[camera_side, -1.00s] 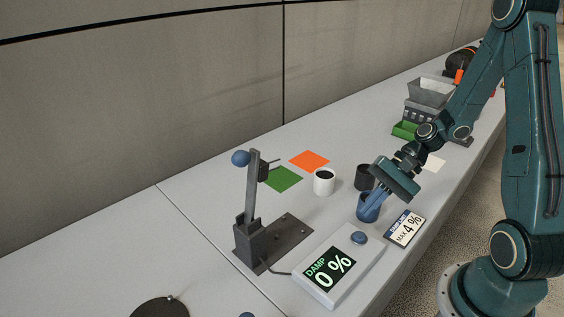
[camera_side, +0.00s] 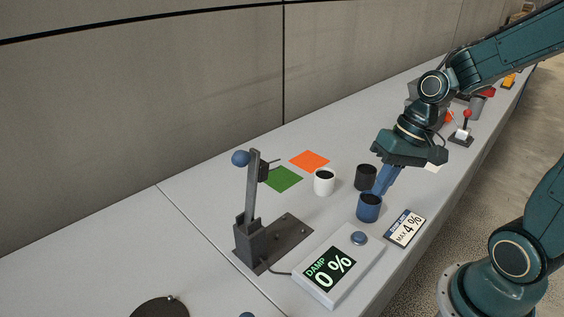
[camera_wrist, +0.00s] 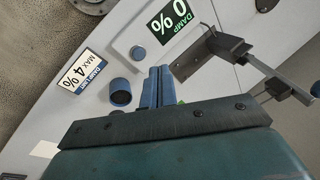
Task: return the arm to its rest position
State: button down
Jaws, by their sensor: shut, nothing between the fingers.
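My gripper (camera_side: 379,190) points down with its blue fingers shut and empty, just above and behind the blue cup (camera_side: 369,208). In the wrist view the shut fingers (camera_wrist: 160,72) stand side by side, to the right of the blue cup (camera_wrist: 120,92), with no object between them. My arm reaches in from the upper right of the side view. Whether the fingertips touch the cup's rim is hard to tell.
A black cup (camera_side: 366,178) and a white cup (camera_side: 324,182) stand close by. The meter (camera_side: 340,268) reads 0 %, beside a "MAX 4 %" card (camera_side: 405,228). A lever stand (camera_side: 246,235) is at left; orange (camera_side: 309,160) and green (camera_side: 284,180) squares lie behind.

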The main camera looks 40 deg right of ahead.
jog(key=s+a+r+n+t+h, duration=0.1)
jog(key=s+r+n+t+h, duration=0.2)
jog(key=r, duration=0.7)
jog(key=shift+s+a+r+n+t, duration=0.3)
jog(key=shift+s+n, duration=0.7)
jog(key=shift+s, duration=1.35)
